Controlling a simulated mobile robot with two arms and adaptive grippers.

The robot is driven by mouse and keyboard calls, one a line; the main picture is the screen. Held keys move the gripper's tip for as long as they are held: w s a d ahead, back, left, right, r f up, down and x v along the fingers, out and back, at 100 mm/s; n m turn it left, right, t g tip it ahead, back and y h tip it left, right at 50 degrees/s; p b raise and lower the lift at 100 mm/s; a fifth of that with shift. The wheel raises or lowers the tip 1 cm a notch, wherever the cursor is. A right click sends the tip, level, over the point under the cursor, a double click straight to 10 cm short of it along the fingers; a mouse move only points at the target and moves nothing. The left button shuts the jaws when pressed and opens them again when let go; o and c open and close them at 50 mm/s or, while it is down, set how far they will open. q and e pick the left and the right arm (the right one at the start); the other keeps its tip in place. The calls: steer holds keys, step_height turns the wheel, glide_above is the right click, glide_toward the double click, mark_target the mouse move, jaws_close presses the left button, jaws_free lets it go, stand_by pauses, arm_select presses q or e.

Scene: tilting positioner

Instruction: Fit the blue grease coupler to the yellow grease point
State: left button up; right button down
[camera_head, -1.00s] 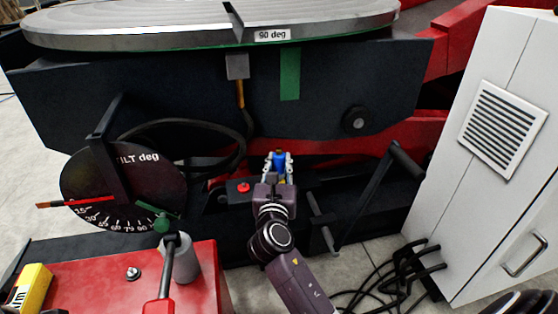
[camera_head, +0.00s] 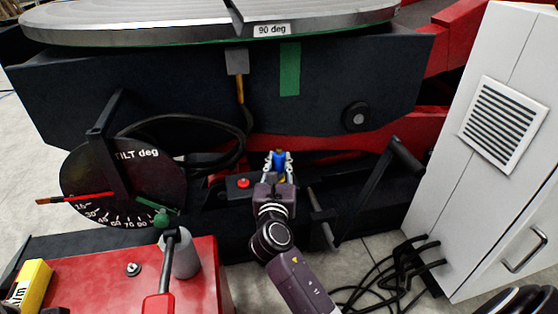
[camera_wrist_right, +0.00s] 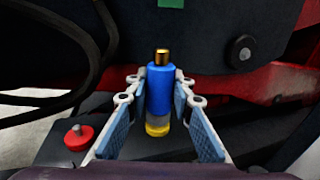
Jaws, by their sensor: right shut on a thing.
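The blue grease coupler (camera_head: 279,160) is an upright blue cylinder with a brass tip on top. It also shows in the right wrist view (camera_wrist_right: 161,88). My right gripper (camera_head: 278,165) is shut on it, with one finger on each side. In the right wrist view a yellow band (camera_wrist_right: 158,129) shows at the coupler's lower end, between the fingers. I cannot tell whether this yellow is the grease point or part of the coupler. The coupler's lower end is partly hidden. My left gripper is not in view.
A red button (camera_head: 243,183) sits just left of the right gripper. The tilt dial (camera_head: 125,180) and a hanging hose (camera_head: 180,123) are farther left. The round table (camera_head: 130,28) is above. A white cabinet (camera_head: 470,180) and black cables (camera_head: 400,265) are at right.

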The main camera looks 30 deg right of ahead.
steer(key=shift+f, duration=0.45)
steer(key=c, duration=1.6)
jaws_free()
steer(key=v, duration=1.2)
steer(key=shift+f, duration=0.1)
